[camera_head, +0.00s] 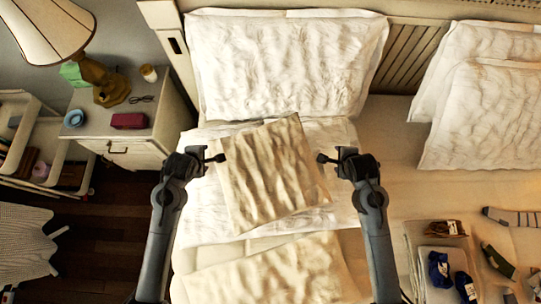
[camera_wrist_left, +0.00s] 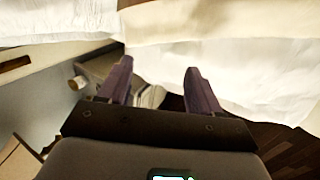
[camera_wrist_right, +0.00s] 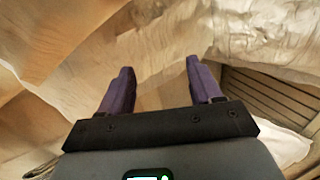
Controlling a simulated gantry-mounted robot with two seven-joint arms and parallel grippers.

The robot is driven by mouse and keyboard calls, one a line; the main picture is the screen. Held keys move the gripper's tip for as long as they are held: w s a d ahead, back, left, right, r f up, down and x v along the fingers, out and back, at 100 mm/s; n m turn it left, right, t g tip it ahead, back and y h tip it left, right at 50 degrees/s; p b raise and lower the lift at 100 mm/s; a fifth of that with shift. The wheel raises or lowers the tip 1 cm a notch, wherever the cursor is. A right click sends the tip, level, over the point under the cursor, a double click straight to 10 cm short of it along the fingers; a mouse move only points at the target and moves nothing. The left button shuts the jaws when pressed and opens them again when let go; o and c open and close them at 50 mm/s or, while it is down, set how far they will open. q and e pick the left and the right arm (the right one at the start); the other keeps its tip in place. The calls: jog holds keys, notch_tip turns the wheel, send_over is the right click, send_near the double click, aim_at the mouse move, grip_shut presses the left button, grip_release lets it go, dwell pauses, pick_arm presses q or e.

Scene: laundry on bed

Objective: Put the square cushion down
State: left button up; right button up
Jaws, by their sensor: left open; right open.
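The square cushion (camera_head: 270,175) is beige and wrinkled. It lies slightly turned on top of the white pillows in the middle of the head view. My left gripper (camera_head: 220,158) is open and empty just off the cushion's left edge. My right gripper (camera_head: 322,158) is open and empty just off its right edge. In the left wrist view the open fingers (camera_wrist_left: 158,85) have pale bedding beyond them. In the right wrist view the open fingers (camera_wrist_right: 160,80) face wrinkled beige cloth, and I cannot tell surely which piece it is.
A white pillow (camera_head: 285,60) leans at the headboard. Another beige cushion (camera_head: 280,278) lies in front. White pillows (camera_head: 485,115) lie at the right, with folded clothes and socks (camera_head: 440,270) below them. A nightstand (camera_head: 160,125) with a lamp (camera_head: 110,88) stands at the left.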

pick_arm(q)
jog(key=o, duration=0.5)
jog(key=shift+a, duration=0.45)
pick_arm(e)
jog(key=shift+d, duration=0.45)
jog(key=o, duration=0.5)
pick_arm(q)
jog(key=v, duration=1.2)
pick_arm(e)
jog(key=v, duration=1.2)
jog(key=shift+s, duration=0.1)
